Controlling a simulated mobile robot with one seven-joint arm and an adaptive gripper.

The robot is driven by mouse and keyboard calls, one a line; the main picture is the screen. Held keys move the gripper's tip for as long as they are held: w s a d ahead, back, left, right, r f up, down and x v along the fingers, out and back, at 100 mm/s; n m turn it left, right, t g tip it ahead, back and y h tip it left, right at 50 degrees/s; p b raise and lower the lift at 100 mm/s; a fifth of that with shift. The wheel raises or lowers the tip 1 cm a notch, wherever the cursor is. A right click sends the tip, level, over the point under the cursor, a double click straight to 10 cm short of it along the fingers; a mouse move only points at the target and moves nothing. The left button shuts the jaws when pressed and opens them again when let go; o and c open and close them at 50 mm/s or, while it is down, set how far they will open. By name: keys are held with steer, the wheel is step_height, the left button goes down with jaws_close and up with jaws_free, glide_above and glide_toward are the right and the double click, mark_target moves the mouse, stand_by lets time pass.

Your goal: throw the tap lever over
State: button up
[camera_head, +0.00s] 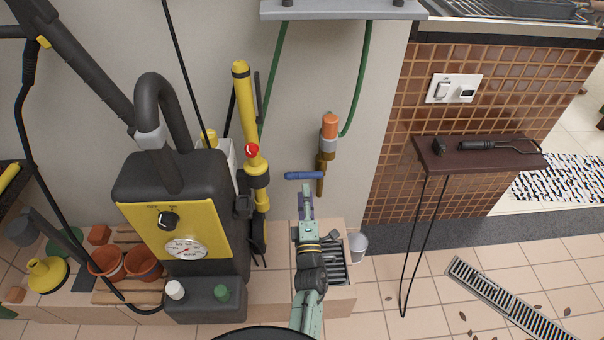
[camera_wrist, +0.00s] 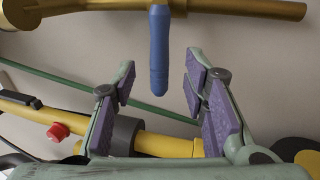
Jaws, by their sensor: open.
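The tap has a brass body (camera_head: 321,165) on the wall, with an orange and grey hose connector (camera_head: 330,128) at its top. Its blue lever (camera_head: 304,175) lies level and points left from the tap in the head view. In the wrist view the blue lever (camera_wrist: 159,60) hangs down from the top, and the brass pipe (camera_wrist: 230,10) crosses the top edge. My gripper (camera_wrist: 160,90) is open, with the lever's free end between its two purple-padded fingers and apart from both. In the head view my gripper (camera_head: 305,192) is just below the lever.
A yellow and black pressure washer (camera_head: 185,225) and its yellow lance (camera_head: 247,110) stand to the left. Green hoses (camera_head: 358,85) hang from a grey shelf (camera_head: 340,10). A dark side shelf (camera_head: 480,153) juts out at right.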

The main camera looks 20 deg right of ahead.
mark_target(304, 175)
steer(key=x, duration=0.7)
steer(key=shift+c, duration=0.5)
jaws_close()
stand_by(0.3)
